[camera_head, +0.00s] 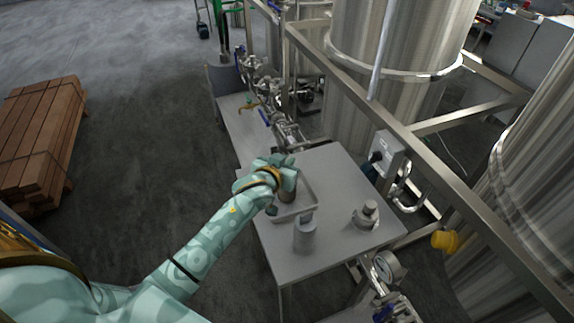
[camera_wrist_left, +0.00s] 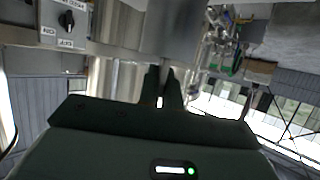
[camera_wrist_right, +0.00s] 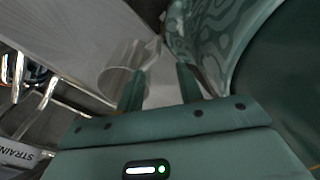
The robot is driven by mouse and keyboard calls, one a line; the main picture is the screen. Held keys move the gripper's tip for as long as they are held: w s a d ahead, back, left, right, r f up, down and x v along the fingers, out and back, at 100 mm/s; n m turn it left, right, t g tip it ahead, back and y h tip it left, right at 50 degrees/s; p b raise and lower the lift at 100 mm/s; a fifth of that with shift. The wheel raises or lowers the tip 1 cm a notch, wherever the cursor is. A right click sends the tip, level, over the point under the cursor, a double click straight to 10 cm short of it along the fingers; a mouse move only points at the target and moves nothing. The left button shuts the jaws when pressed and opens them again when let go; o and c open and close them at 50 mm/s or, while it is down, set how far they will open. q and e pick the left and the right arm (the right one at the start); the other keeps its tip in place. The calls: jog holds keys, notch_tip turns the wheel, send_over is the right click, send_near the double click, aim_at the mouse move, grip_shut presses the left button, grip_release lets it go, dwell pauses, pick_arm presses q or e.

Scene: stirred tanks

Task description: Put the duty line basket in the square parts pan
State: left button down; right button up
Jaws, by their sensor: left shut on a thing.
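My left gripper (camera_head: 284,170) is over the steel table, shut on a small brownish cylindrical basket (camera_head: 288,192), which I take as the duty line basket; no label on it is readable. The basket hangs below the hand, over the square parts pan (camera_head: 291,216), a shallow light grey tray. Whether it touches the pan floor I cannot tell. In the left wrist view the left fingers (camera_wrist_left: 163,88) are close together and the basket does not show clearly. My right gripper (camera_wrist_right: 160,88) is open and empty; a pale see-through cylinder (camera_wrist_right: 128,66) shows beyond its fingers.
A grey cylinder (camera_head: 305,234) stands close in front of the pan. A round grey fitting with a knob (camera_head: 366,214) stands to the right on the table (camera_head: 335,245). A steel frame rail (camera_head: 440,168), a switch box (camera_head: 386,153) and large tanks border the table behind and right.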

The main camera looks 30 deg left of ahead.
pick_arm(q)
jog(key=shift+f, duration=0.2)
jog(key=c, duration=1.6)
grip_release()
jog(key=shift+r, duration=0.1)
jog(key=shift+s+r, duration=0.15)
jog(key=shift+s, duration=0.1)
jog(key=p+v, duration=0.3)
jog(key=v, duration=0.8)
jog(key=shift+s, duration=0.25)
